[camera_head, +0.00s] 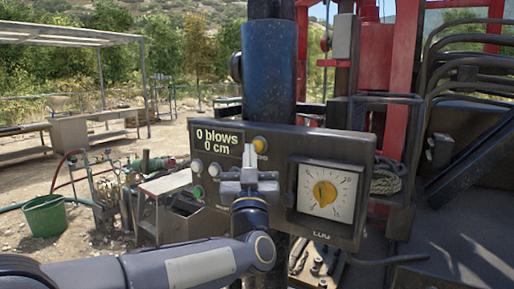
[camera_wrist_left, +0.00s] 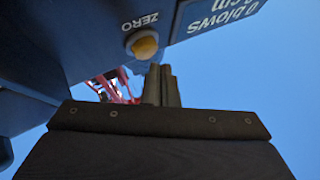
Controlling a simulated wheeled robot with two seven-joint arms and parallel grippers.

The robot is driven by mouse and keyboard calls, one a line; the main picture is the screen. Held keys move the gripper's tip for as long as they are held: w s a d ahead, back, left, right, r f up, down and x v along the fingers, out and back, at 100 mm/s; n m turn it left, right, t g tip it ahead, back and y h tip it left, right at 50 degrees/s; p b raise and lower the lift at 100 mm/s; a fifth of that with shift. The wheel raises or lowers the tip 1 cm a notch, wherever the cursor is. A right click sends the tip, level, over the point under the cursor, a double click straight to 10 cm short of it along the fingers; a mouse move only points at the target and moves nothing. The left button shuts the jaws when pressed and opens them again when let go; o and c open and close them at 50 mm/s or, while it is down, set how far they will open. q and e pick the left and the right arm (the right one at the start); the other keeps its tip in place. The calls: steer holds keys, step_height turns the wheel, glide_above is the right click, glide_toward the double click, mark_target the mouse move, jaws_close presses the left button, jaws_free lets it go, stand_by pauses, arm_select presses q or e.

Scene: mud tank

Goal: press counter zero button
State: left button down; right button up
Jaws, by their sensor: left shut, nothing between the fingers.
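The zero button (camera_head: 260,144) is a round yellow-orange button on the front of the dark control box (camera_head: 370,147), right of the display (camera_head: 218,141) reading "0 blows 0 cm". In the left wrist view the button (camera_wrist_left: 145,44) shows beside its "ZERO" label, which my gripper partly hides in the head view. My left gripper (camera_head: 249,150) is shut and empty in front of the box, its tips just left of and below the button. In the left wrist view the shut fingertips (camera_wrist_left: 161,68) are close to the button; I cannot tell whether they touch. My right gripper is out of view.
A dial with a yellow knob (camera_head: 325,193) is on the right of the box. White buttons (camera_head: 214,169) and a green button (camera_head: 198,191) are left of my gripper. A blue cylinder (camera_head: 284,75) rises behind the box. A green bucket (camera_head: 44,215) stands far left.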

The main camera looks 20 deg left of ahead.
arm_select(q)
steer(key=s, duration=0.3)
steer(key=s+b, duration=0.1)
steer(key=s, duration=0.1)
steer(key=shift+a, duration=0.25)
stand_by(0.7)
steer(key=s+d+f+m+g+h, duration=0.2)
steer(key=s+f+g+h, duration=0.25)
steer(key=f, duration=0.35)
steer(key=s+d+f+m+g+h, duration=0.1)
steer(key=s+f+g+h, duration=0.3)
steer(key=f, duration=0.5)
steer(key=s+d+f+m+g+h, duration=0.2)
steer(key=s+f+h, duration=0.1)
steer(key=f+h, duration=0.4)
steer(key=s+d+f+n+g+y, duration=0.1)
steer(key=s+f+g, duration=0.5)
steer(key=s+f, duration=0.5)
steer(key=shift+s+n, duration=0.3)
steer(key=shift+s, duration=0.35)
steer(key=shift+g, duration=0.25)
